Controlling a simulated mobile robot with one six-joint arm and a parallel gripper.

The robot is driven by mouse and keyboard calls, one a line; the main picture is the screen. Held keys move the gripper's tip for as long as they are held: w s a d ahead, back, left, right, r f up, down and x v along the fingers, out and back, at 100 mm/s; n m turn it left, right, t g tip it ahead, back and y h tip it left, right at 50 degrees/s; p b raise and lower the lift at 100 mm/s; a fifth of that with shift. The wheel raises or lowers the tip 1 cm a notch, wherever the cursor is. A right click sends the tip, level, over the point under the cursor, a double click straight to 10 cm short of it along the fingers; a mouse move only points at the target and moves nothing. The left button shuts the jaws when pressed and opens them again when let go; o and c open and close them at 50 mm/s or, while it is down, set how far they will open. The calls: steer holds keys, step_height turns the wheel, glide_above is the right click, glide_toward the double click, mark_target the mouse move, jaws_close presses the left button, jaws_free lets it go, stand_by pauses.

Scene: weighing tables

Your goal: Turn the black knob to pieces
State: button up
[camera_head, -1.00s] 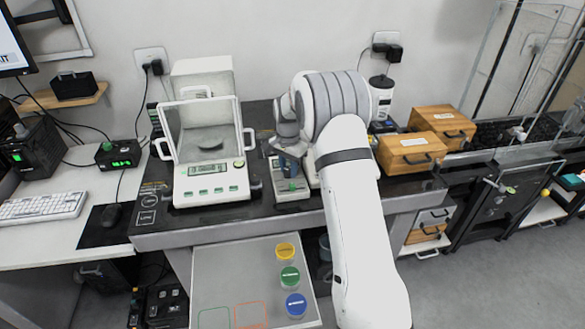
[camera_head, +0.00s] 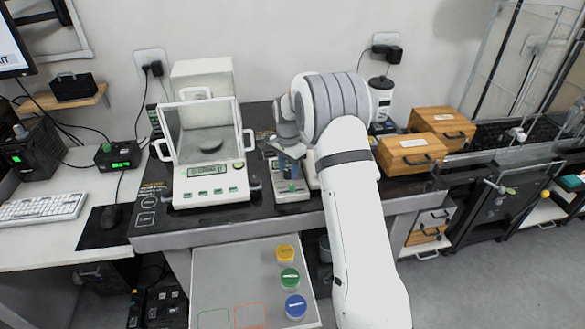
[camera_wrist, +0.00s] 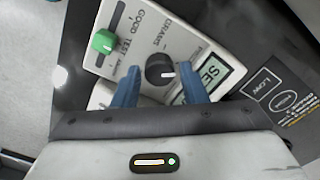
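The black knob (camera_wrist: 160,70) is on the white face of a small counting device (camera_wrist: 170,32). A pale mark on the knob points to the right in the wrist view. Labels near it read "GRAMS" and, partly, "P…". My gripper (camera_wrist: 161,78) has its two blue fingers apart, one on each side of the knob in the picture, with gaps beside it. I cannot tell how far above the knob the fingertips are. In the head view my gripper (camera_head: 290,166) is over the device (camera_head: 292,194), and the knob is not discernible there.
A green slider (camera_wrist: 104,41) is left of the knob on the same face, and a display (camera_wrist: 209,73) is on its right. A large balance (camera_head: 208,183) stands left of the device. Wooden boxes (camera_head: 410,153) stand to the right. Coloured jars (camera_head: 289,278) stand on the front tray.

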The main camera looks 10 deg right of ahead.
mark_target(288, 171)
steer(key=shift+o, duration=1)
steer(key=shift+r, duration=3.9)
